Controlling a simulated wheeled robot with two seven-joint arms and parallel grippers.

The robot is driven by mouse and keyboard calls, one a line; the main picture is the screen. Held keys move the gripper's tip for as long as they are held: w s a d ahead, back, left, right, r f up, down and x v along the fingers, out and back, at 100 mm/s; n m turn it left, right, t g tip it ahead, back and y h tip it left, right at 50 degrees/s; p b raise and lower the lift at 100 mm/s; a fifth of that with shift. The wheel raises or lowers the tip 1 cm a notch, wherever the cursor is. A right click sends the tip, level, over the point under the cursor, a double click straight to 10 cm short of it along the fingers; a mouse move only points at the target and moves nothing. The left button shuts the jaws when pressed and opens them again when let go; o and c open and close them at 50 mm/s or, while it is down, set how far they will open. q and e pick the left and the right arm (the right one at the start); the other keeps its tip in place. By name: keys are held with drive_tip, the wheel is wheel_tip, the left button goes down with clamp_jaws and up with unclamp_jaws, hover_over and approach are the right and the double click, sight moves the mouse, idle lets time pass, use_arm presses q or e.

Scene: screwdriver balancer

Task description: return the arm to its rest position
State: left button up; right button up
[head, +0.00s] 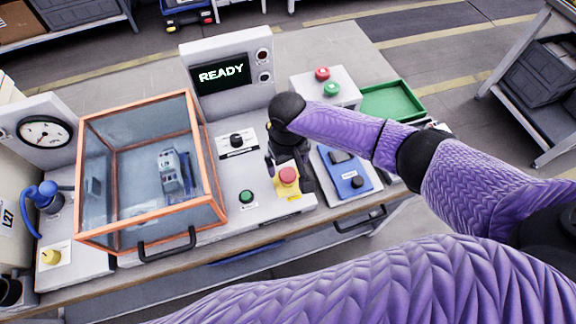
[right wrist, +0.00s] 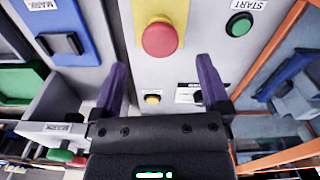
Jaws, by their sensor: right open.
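My right arm (head: 350,135), in a purple sleeve, reaches in from the right in the head view. My right gripper (head: 280,172) points down over the machine's front panel, beside the red emergency button (head: 288,175) on its yellow base. In the right wrist view my right gripper (right wrist: 160,90) has its two purple fingers spread apart with nothing between them. The red button (right wrist: 159,37) lies just beyond the fingertips there. I cannot tell whether a finger touches the panel. My left gripper is not in view.
A clear orange-framed guard box (head: 205,200) stands left of the gripper. A display (head: 222,74) reads READY. A green start button (head: 246,196), blue box (head: 346,178), green tray (head: 393,101) and box with red and green buttons (head: 342,88) are close by.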

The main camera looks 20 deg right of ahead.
drive_tip(key=shift+r+p, duration=0.3)
drive_tip(key=shift+r, duration=0.35)
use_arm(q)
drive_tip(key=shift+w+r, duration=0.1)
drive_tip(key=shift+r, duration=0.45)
use_arm(e)
drive_tip(key=shift+f, duration=0.15)
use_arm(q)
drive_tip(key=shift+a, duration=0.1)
